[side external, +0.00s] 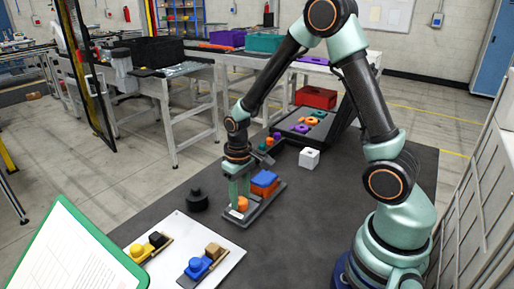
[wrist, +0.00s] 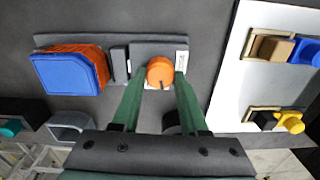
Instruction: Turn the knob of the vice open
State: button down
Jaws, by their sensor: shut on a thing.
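The vice is a grey fixture (side external: 254,212) on the dark table, with an orange knob (side external: 242,203) at its near end. A block, blue on top and orange below (side external: 264,180), sits at its other end. In the wrist view the knob (wrist: 160,72) is round with a small dark mark at its lower edge, and the blue and orange block (wrist: 70,72) is to the left. My gripper (side external: 240,192) points down with its green fingers on either side of the knob. In the wrist view the fingers (wrist: 160,84) are shut on the knob.
A white board (side external: 185,245) with yellow and blue clamp-like pieces lies at the near left. A black round piece (side external: 197,200) stands left of the vice. A white cube (side external: 309,158) and a dark tray (side external: 305,122) with colored parts are behind it.

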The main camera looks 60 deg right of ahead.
aim_at(241, 200)
jog(key=shift+m, duration=1.1)
jog(key=shift+c, duration=2.2)
grip_release()
jog(key=shift+r, duration=0.1)
notch_tip(241, 200, up, 12)
